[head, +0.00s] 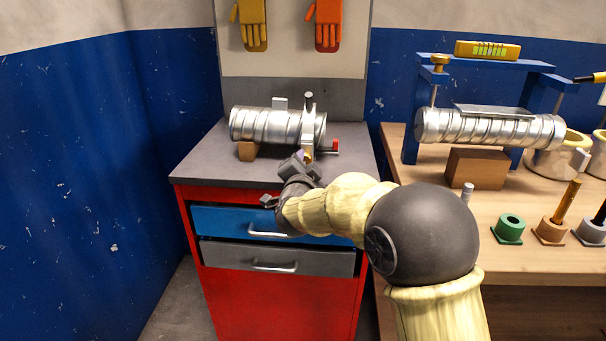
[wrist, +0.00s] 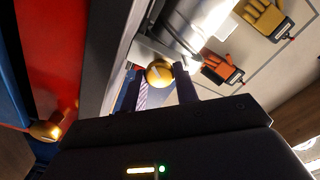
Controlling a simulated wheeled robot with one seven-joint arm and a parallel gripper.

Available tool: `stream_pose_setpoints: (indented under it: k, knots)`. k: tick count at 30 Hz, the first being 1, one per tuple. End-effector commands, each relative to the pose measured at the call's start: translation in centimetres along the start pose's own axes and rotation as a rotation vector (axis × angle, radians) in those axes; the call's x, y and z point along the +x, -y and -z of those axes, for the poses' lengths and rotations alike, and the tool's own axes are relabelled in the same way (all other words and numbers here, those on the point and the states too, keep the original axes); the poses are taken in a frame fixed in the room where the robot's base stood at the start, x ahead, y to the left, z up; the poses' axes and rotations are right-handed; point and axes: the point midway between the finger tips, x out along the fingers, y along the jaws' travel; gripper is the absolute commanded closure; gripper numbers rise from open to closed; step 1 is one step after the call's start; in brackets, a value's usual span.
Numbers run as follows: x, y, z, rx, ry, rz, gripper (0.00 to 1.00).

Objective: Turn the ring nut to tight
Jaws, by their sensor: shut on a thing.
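The ring nut (wrist: 159,72) is a small round brass piece under the clamp band of the spiral duct (wrist: 196,24) in the wrist view. In the head view the nut (head: 308,155) is a small gold spot below the band (head: 308,110), partly hidden by my gripper. My gripper (wrist: 160,84) has one dark finger on each side of the nut and is shut on it. In the head view my gripper (head: 302,166) reaches over the cabinet top's front edge, below the duct (head: 265,126). The nut's far side is hidden.
A red-handled part (head: 334,145) sticks out right of the clamp. A wooden block (head: 246,152) supports the duct on the grey cabinet top (head: 215,165). The blue drawer (head: 228,219) is below my arm. The right workbench (head: 440,190) holds another duct (head: 490,128).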

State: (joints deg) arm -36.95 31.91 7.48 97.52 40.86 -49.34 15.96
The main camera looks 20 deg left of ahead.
Motion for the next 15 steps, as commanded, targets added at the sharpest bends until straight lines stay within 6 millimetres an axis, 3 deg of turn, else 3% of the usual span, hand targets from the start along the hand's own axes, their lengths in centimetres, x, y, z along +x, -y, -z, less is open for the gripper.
stream_pose_setpoints:
  k: [1,15]
  knots:
    - [-0.02,-0.64,-0.63,0.045,0.006,-0.003,0.93]
    - [0.08,-0.58,-0.39,0.453,0.003,-0.004,0.93]
